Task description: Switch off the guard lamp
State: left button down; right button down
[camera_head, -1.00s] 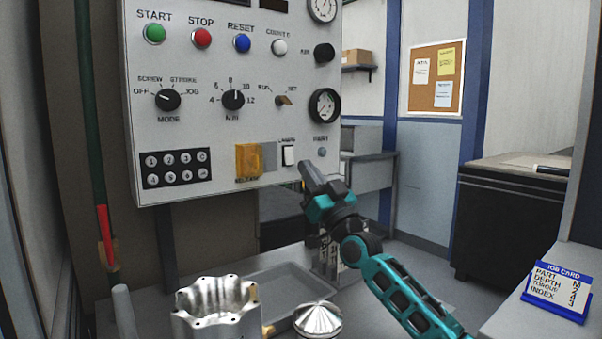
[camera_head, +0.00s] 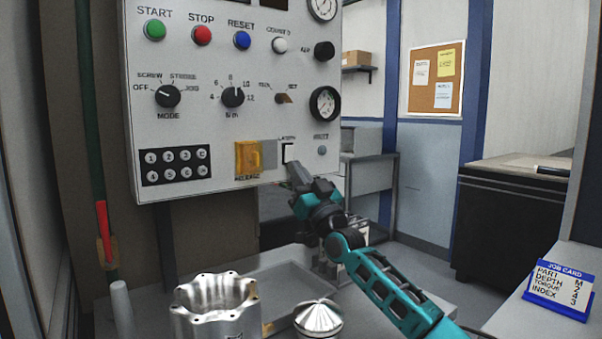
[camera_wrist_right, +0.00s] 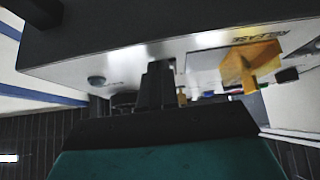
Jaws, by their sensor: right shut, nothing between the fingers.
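The lamp switch (camera_head: 288,152) is a white rocker in a dark frame on the lower right of the grey control panel (camera_head: 220,60). Its small label above is partly legible. My right gripper (camera_head: 294,168) is shut and empty, with its fingertips at the lower part of the switch. They overlap it in the head view; I cannot tell whether they touch it. In the right wrist view the shut fingers (camera_wrist_right: 157,85) point at the panel and hide the switch. My left gripper is not in view.
A yellow release cover (camera_head: 248,158) sits just left of the switch and also shows in the wrist view (camera_wrist_right: 250,65). A small round button (camera_head: 322,150) is to the right. Below are a metal housing (camera_head: 215,305), a domed part (camera_head: 318,318) and a tray (camera_head: 285,285).

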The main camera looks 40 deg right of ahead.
jog(key=shift+s, duration=0.1)
pick_arm(q)
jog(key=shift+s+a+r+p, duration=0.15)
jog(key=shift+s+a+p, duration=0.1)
jog(key=shift+p, duration=0.35)
pick_arm(e)
jog(key=s+a+f, duration=0.1)
jog(key=s, duration=1.3)
jog(key=shift+s+a+f, duration=0.15)
jog(key=shift+a+f, duration=0.2)
jog(key=shift+f, duration=0.05)
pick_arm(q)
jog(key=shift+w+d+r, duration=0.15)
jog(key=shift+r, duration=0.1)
